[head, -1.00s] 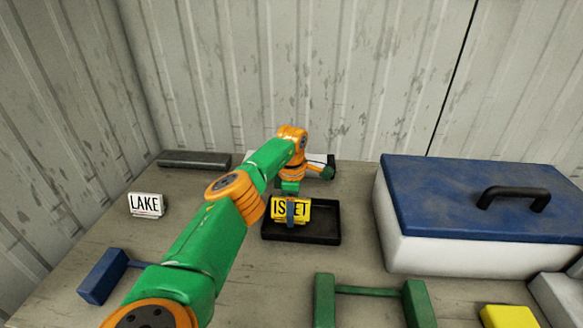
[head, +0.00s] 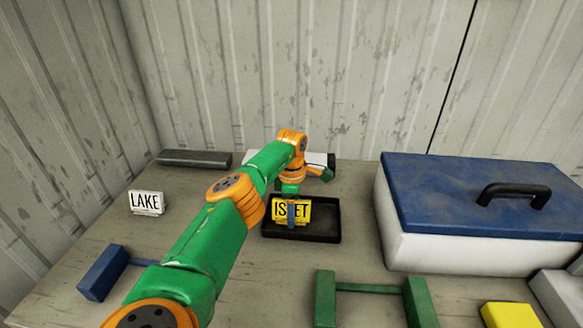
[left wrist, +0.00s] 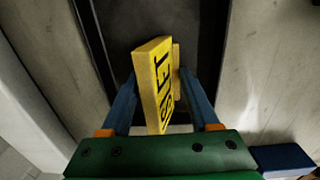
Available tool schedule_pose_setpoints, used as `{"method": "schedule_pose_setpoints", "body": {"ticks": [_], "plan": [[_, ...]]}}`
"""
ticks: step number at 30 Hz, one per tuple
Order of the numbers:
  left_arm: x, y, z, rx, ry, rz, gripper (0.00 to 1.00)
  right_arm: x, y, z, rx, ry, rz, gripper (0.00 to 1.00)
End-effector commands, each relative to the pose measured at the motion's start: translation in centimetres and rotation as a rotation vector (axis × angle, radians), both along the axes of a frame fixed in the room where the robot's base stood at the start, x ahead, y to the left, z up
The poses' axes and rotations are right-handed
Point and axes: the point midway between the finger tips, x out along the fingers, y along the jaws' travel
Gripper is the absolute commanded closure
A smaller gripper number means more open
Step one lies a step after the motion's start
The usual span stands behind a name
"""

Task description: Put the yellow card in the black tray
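The yellow card (head: 303,211), with black lettering partly hidden by a finger, stands upright within the outline of the black tray (head: 327,236). Its base is at or just above the tray floor; I cannot tell which. My left gripper (head: 291,213) reaches down from above and is shut on the yellow card, one blue finger in front of it. In the left wrist view, the card (left wrist: 155,85) sits between the two fingertips, with the dark tray (left wrist: 205,25) below. My right gripper is not in view.
A white LAKE card (head: 146,202) stands left of the tray. A large white box with a blue lid (head: 450,200) is at right. A green handle-like piece (head: 368,291), a blue piece (head: 103,274) and a yellow block (head: 508,316) lie in front. A dark bar (head: 195,158) lies behind.

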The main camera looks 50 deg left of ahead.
Motion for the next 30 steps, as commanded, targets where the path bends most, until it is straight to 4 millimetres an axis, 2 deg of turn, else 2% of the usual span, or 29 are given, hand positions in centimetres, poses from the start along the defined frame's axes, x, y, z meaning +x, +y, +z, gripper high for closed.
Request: {"method": "schedule_pose_setpoints", "body": {"ticks": [1, 4, 5, 12, 16, 21, 30], "plan": [[-0.6, -0.4, -0.6, -0.01, 0.031, -0.002, 0.09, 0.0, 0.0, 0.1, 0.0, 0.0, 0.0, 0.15], [-0.6, -0.4, 0.9, -0.01, 0.029, -0.002, 0.09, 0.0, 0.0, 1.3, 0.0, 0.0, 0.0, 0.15], [-0.5, -0.3, 1.2, -0.009, 0.026, -0.003, 0.09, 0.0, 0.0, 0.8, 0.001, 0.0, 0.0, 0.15], [-0.3, -0.3, 8.5, -0.006, 0.017, -0.002, 0.09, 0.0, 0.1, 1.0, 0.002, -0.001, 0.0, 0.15], [-0.4, -0.3, 11.5, -0.005, 0.019, -0.001, 0.09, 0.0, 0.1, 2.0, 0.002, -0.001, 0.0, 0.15], [-0.4, -0.3, 12.7, -0.006, 0.02, -0.002, 0.09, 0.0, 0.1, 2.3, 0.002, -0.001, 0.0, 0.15], [-0.4, -0.3, 12.6, -0.005, 0.018, -0.002, 0.09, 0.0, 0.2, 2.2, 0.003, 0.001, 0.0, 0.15]]}}
